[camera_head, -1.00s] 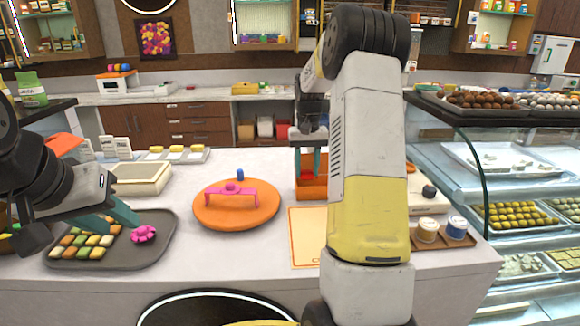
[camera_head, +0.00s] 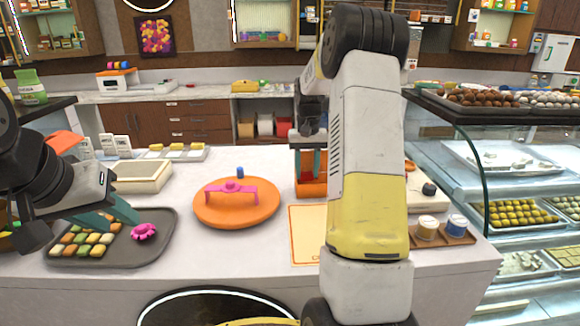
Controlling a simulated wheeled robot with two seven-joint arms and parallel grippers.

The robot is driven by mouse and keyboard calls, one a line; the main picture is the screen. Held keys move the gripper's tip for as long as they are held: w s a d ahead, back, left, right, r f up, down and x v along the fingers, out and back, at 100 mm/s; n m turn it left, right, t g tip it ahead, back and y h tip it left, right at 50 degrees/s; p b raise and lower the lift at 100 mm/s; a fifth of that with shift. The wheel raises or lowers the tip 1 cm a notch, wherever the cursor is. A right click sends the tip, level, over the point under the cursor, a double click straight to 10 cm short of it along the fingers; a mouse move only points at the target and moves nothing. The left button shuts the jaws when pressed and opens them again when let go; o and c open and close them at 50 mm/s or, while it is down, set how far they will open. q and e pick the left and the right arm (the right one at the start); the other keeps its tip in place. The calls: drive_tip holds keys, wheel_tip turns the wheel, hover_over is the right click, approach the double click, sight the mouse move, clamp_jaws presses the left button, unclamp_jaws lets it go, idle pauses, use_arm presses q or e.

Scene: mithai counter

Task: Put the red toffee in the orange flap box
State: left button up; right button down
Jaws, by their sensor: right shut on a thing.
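The orange flap box (camera_head: 311,188) stands on the counter right of centre, partly hidden by my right arm. My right gripper (camera_head: 308,166) is above and at the box, pointing down, with its teal fingers close together. It is shut on a small red thing (camera_head: 306,176), likely the red toffee, seen low between the fingers against the box; the fingers hide most of it. My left gripper (camera_head: 122,216) is over the grey tray at the left, beside a pink flower-shaped piece; its fingers look apart, with nothing seen between them.
The grey tray (camera_head: 165,222) holds several coloured sweets and the pink piece (camera_head: 144,231). An orange disc with a pink handle (camera_head: 237,205) lies mid-counter, a blue peg behind it. An orange-bordered sheet (camera_head: 305,235) and a small tray of jars (camera_head: 442,238) are near the front.

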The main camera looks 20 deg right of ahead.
drive_tip(key=shift+f, duration=0.15)
drive_tip(key=c, duration=0.8)
unclamp_jaws()
drive_tip(key=shift+r, duration=3.55)
